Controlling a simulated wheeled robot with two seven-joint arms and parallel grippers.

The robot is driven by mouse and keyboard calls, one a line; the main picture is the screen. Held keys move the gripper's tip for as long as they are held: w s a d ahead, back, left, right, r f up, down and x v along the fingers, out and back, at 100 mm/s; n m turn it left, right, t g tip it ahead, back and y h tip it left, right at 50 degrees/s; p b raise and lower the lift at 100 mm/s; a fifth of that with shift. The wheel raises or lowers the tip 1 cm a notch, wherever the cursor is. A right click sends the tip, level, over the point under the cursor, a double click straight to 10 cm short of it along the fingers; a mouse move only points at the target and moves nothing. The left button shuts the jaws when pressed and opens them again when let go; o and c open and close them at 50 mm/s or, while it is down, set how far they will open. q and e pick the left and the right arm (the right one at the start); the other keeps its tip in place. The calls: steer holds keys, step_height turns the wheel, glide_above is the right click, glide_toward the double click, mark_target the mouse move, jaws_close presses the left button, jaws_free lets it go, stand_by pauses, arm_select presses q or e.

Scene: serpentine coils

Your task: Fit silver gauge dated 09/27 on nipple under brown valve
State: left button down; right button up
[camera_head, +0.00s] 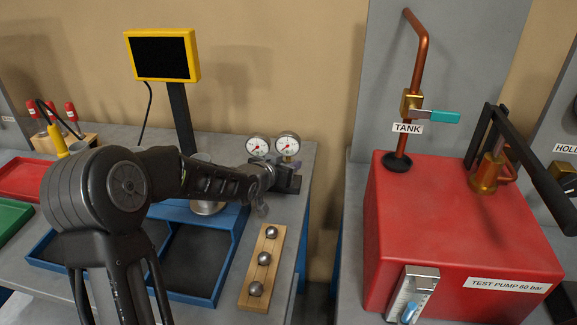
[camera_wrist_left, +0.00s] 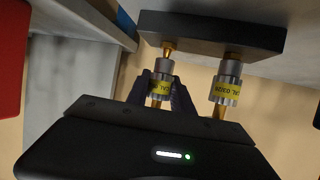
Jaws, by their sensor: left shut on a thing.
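Two silver gauges with white dials stand side by side at the table's right end: a left gauge (camera_head: 257,145) and a right gauge (camera_head: 288,144). My left gripper (camera_head: 287,168) is at the right gauge. In the left wrist view the fingers are shut around the silver body of one gauge (camera_wrist_left: 160,78), whose yellow CAL tag is partly hidden, its date unreadable. The neighbouring gauge (camera_wrist_left: 228,85) has a yellow tag seeming to read CAL 03/26. Both brass ends meet a dark block (camera_wrist_left: 215,32). I cannot make out a brown valve. My right gripper is not in view.
A red test pump (camera_head: 440,220) stands across a gap, with a copper TANK pipe (camera_head: 420,60) and teal-handled valve (camera_head: 445,117). A wooden strip with steel balls (camera_head: 246,298), blue trays (camera_head: 235,258) and a yellow-framed screen (camera_head: 162,55) surround my left arm.

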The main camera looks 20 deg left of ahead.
mark_target(286, 154)
arm_select(q)
steer(key=shift+r+p, duration=0.95)
steer(key=shift+r, duration=0.95)
